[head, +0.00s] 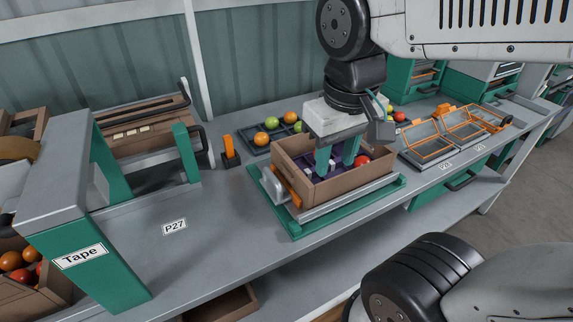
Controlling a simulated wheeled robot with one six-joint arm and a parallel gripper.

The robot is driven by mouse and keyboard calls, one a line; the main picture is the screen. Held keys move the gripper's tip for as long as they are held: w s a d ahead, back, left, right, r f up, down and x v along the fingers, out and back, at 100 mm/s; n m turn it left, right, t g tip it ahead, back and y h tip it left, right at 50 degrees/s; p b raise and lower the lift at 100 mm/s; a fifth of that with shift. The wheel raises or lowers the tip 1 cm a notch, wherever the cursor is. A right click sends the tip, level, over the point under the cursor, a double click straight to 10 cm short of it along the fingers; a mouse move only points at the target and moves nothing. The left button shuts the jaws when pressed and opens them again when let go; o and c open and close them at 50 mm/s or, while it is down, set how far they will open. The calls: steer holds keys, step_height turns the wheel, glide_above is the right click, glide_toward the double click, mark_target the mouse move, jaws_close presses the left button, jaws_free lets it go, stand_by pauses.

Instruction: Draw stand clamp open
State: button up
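A green stand (303,229) with grey rails is on the bench and bears an open brown cardboard box (345,188). The stand's clamp (287,190) appears to be the orange bar with a grey part at the box's left end. It looks close against the box wall; whether it touches cannot be told. My gripper (337,164) is above the box, with its two green fingers apart and reaching down inside the walls. Nothing is clearly held between them. Inside the box are a purple insert (322,174) and a red tomato (361,161); the fingertips are partly hidden.
A tray of orange and green tomatoes (262,144) and an orange-handled block (229,151) stand behind the stand. Orange-framed trays (440,150) lie to the right. The green Tape dispenser (100,220) is at left. Bench around the P27 label (174,227) is clear.

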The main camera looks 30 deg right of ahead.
steer(key=w+a+f+g+h, duration=0.1)
steer(key=w+a+f, duration=0.15)
steer(key=w, duration=0.75)
glide_toward(271, 175)
steer(key=f, duration=0.1)
steer(key=shift+h, duration=0.4)
steer(key=f, duration=0.7)
steer(key=shift+d+f, duration=0.15)
steer(key=shift+d, duration=0.25)
jaws_close()
